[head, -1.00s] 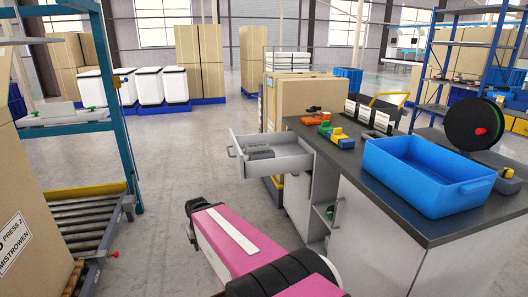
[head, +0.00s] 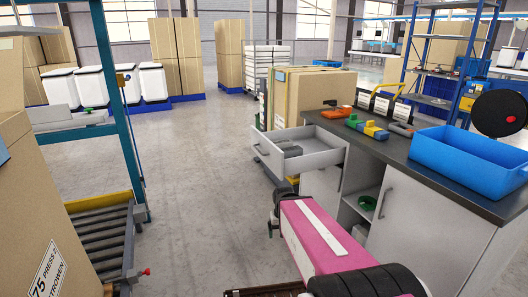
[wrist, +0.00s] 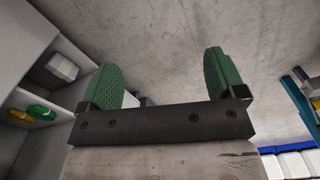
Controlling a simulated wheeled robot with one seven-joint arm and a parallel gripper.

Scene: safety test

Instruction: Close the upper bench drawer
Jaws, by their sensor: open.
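The upper bench drawer (head: 318,158) is pulled out from the left end of the bench in the head view. It is light grey with a handle (head: 261,149) on its front, and a grey object (head: 292,152) lies inside. In the wrist view my gripper (wrist: 165,82) is open, with two green pads spread apart and nothing between them. Concrete floor shows beyond the pads. My gripper is not clearly visible in the head view, so its exact distance from the drawer cannot be told.
An open shelf with a green item (head: 367,203) is below. A roller conveyor (head: 100,235) and large carton (head: 45,210) stand left. Floor between is clear.

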